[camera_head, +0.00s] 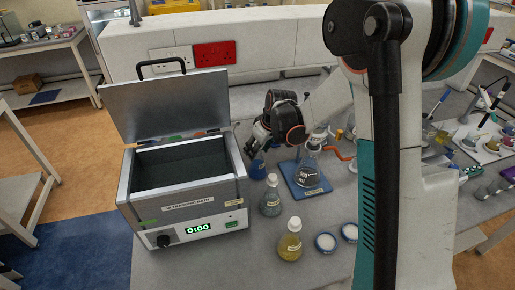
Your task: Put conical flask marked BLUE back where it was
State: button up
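My gripper (258,143) is beside the right rim of the open bath, directly above a small blue object (257,169). This object may be the flask marked BLUE; its label cannot be read and its top is hidden by my fingers. I cannot tell whether the fingers grip it or only surround it. A conical flask with grey-green contents and a white cap (270,201) stands upright on the bench. A capped flask with yellow contents (290,244) stands nearer the front. A clear flask with a dark label (307,174) is on a blue plate (311,193).
The ultrasonic bath (187,217) has its lid (165,103) raised, its display reads 0:00, and no flask shows inside. Two round white-topped dishes, one (326,242) and another (349,232), lie at the front. An orange-handled part (340,152) is behind the plate. My arm hides the right middle.

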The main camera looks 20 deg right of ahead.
jog(key=shift+s+r, duration=0.1)
jog(key=shift+r, duration=0.4)
jog(key=p+v, duration=0.3)
jog(key=v, duration=0.9)
jog(key=s+a+r+m+t+h, duration=0.1)
jog(key=s+r, duration=0.3)
jog(key=s, duration=0.3)
jog(key=s+a+r+m, duration=0.1)
jog(key=s+r+m, duration=0.1)
jog(key=s+r, duration=0.3)
jog(key=s+f+m+t+h, duration=0.1)
jog(key=s+m+t, duration=0.1)
jog(key=s, duration=1.3)
jog(key=shift+s+f, duration=0.1)
